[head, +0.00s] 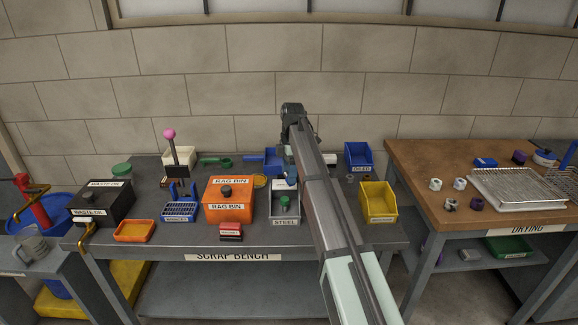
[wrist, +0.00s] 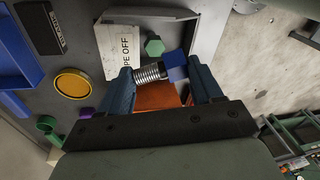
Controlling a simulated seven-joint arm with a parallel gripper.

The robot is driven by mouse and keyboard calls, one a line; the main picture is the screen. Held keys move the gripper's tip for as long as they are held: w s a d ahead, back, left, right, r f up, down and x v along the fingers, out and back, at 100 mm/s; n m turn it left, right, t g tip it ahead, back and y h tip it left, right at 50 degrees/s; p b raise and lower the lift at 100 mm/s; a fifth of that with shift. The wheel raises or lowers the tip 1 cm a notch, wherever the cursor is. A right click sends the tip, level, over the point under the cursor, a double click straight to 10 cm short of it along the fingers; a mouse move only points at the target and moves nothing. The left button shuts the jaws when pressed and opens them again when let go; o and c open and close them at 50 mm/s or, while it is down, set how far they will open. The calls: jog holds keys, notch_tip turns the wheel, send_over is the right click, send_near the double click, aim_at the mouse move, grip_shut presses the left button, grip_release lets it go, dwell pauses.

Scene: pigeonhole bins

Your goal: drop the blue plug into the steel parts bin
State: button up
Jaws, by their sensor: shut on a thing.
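The blue plug has a blue head and a silver threaded shank. In the wrist view the plug (wrist: 150,73) lies crosswise between the two blue fingers of my gripper (wrist: 164,78), which is shut on it. The steel parts bin (head: 285,222) is the open grey bin labelled STEEL, between the orange rag bin and the yellow bin. In the head view my gripper (head: 288,178) is over the back part of this bin, partly hidden by my arm. In the wrist view grey bin walls (wrist: 205,30) show beyond the plug. I cannot tell the plug's exact height.
The orange rag bin (head: 228,212) stands left of the steel bin, the yellow bin (head: 382,208) right. A blue bin (head: 358,157) stands behind. A yellow disc (wrist: 73,84) lies nearby.

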jog(key=shift+f, duration=0.45)
jog(key=o, duration=1.3)
jog(key=shift+c, duration=0.2)
jog(key=shift+w+d+r, duration=0.1)
jog(key=shift+w+r, duration=0.1)
jog(key=shift+r, duration=1.05)
jog(key=shift+w+d+r, duration=0.1)
jog(key=shift+w+r, duration=0.1)
jog(key=shift+r, duration=1.05)
jog(key=shift+w+r, duration=0.2)
jog(key=shift+r, duration=1.05)
